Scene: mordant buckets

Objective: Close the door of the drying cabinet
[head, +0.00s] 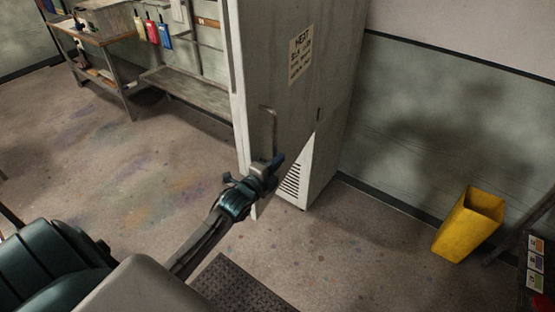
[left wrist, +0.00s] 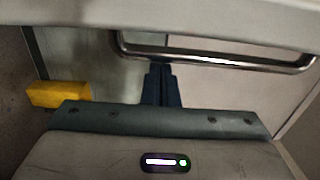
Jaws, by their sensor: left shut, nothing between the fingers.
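The drying cabinet (head: 327,120) is a tall grey, worn cabinet in the middle of the head view. Its door (head: 275,75) has a notice on its face and appears to stand partly open, with its pale free edge at the left. A vented panel shows below the door's slanted bottom edge. The door's bar handle (head: 274,125) is upright near that edge; it also shows in the left wrist view as a metal bar (left wrist: 215,62). My left gripper (head: 278,161) is shut and empty at the handle's lower end. In the left wrist view its fingertips (left wrist: 161,68) reach the bar; contact is unclear.
A yellow bin (head: 468,225) stands on the floor at the right by the wall. A workbench (head: 110,65) and a low shelf (head: 190,90) stand at the back left. A dark floor mat (head: 240,285) lies in front. The floor left of the door is clear.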

